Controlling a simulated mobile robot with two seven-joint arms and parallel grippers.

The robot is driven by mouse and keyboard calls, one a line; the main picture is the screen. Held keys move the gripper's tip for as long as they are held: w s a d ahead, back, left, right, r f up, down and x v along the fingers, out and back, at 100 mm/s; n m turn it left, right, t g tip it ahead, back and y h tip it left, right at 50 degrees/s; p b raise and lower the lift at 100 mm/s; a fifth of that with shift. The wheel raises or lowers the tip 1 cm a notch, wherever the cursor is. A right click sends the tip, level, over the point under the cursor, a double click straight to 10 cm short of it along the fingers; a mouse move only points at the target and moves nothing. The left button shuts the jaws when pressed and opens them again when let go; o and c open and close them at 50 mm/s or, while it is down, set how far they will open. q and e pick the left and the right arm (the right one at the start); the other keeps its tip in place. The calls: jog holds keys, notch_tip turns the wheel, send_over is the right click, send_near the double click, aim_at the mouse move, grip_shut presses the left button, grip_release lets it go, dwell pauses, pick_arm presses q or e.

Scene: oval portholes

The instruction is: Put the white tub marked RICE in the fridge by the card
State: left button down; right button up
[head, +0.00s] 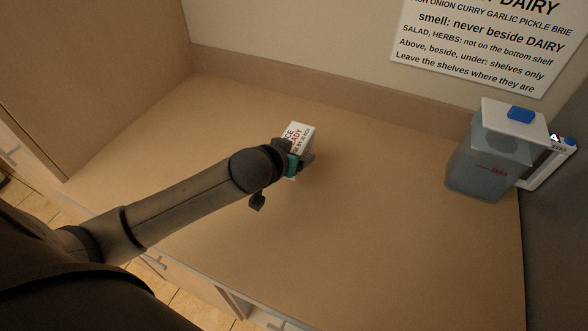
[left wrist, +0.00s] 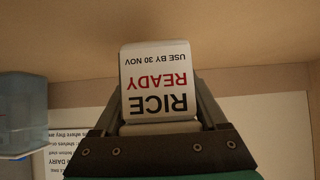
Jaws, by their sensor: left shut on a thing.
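The white tub marked RICE (head: 300,136) is over the middle of the wooden counter in the head view. Its label also reads READY and USE BY 30 NOV in the left wrist view (left wrist: 157,85), where it appears upside down. My left gripper (head: 294,160) is shut on the tub, with a finger on each side (left wrist: 160,112). My arm and gripper hide part of the tub in the head view. I cannot tell whether the tub touches the counter. The card (head: 480,45) is on the wall at top right, partly cut off. The fridge's inside is not in view.
A clear bluish jug (head: 490,155) with a white lid, blue button and white handle stands at the counter's right end. The counter (head: 370,240) is otherwise clear. A wooden side panel (head: 90,70) rises at the left, and drawers lie below the front edge.

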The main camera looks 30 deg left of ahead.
pick_arm(q)
jog(key=shift+f+b, duration=0.5)
jog(key=shift+f, duration=1.7)
jog(key=shift+f, duration=0.15)
grip_release()
